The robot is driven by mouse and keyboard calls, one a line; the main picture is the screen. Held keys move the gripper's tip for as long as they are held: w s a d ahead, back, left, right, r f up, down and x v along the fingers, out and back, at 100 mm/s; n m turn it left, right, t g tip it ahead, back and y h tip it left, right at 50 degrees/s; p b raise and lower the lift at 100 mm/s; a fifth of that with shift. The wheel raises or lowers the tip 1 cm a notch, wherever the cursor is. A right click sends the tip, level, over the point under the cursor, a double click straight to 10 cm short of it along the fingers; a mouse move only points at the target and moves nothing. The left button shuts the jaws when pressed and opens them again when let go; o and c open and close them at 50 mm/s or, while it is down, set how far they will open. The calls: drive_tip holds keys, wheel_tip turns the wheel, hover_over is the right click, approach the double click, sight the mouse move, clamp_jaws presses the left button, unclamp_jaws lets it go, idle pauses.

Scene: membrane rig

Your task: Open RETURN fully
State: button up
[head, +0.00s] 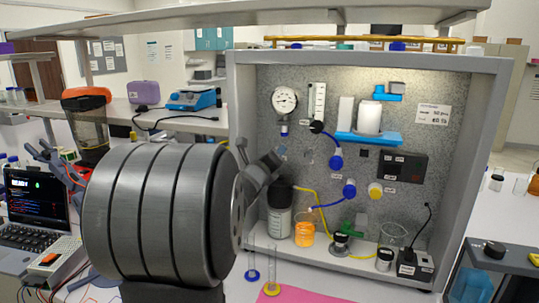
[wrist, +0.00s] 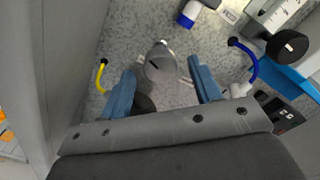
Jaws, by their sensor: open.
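A grey round knob (wrist: 160,62) with a dark line on its face shows on the speckled panel in the wrist view. It lies between the two blue fingers of my gripper (wrist: 162,68), which are spread apart with nothing visibly held. No RETURN label is readable, so I cannot tell for certain that this knob is RETURN. In the head view my gripper (head: 268,162) is at the left part of the panel (head: 350,100), below the pressure gauge (head: 284,100). The wrist body hides part of that side, and contact with the knob cannot be told.
A flow meter (head: 318,101) with a black knob (head: 316,127) is right of my gripper, with a blue tube near it. The cabinet's left wall (head: 240,100) is close. A dark-topped bottle (head: 279,215) and an orange-filled beaker (head: 304,230) stand below.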

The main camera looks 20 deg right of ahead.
drive_tip(key=shift+x, duration=1.8)
drive_tip(key=c, duration=1)
